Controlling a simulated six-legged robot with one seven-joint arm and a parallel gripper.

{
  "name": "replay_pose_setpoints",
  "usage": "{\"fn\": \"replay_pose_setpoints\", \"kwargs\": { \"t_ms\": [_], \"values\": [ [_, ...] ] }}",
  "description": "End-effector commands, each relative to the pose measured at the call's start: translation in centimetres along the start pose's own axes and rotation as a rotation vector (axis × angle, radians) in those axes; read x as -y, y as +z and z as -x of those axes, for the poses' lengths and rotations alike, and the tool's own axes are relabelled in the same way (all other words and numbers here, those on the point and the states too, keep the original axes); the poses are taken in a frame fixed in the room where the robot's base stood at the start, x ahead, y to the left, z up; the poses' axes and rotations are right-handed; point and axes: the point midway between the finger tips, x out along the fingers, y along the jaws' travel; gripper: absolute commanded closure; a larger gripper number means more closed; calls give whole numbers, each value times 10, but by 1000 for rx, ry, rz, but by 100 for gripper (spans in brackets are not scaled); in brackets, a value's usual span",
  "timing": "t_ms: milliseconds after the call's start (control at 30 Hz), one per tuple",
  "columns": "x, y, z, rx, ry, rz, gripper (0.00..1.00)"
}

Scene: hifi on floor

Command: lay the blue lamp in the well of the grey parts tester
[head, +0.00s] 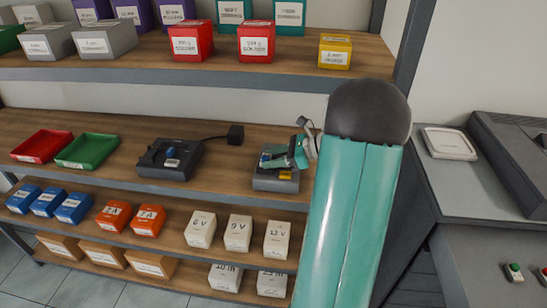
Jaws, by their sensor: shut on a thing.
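My gripper (284,158) is at the end of my teal arm, low over a grey device (278,185) on the middle shelf, which appears to be the grey parts tester. It has a yellow patch on its front. My gripper covers most of its top, so its well is hidden. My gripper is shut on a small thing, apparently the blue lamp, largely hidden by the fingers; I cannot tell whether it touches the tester.
Red (41,146) and green (87,151) trays are further left. Boxes fill the shelves above and below. A grey counter (450,185) is at right.

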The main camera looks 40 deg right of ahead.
Motion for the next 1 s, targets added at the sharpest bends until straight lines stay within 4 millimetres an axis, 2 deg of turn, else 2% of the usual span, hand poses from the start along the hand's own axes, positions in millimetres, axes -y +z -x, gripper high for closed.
{"fn": "replay_pose_setpoints", "kwargs": {
  "t_ms": [1000],
  "values": [
    [0,43,18,0,0,1,81]
  ]
}}
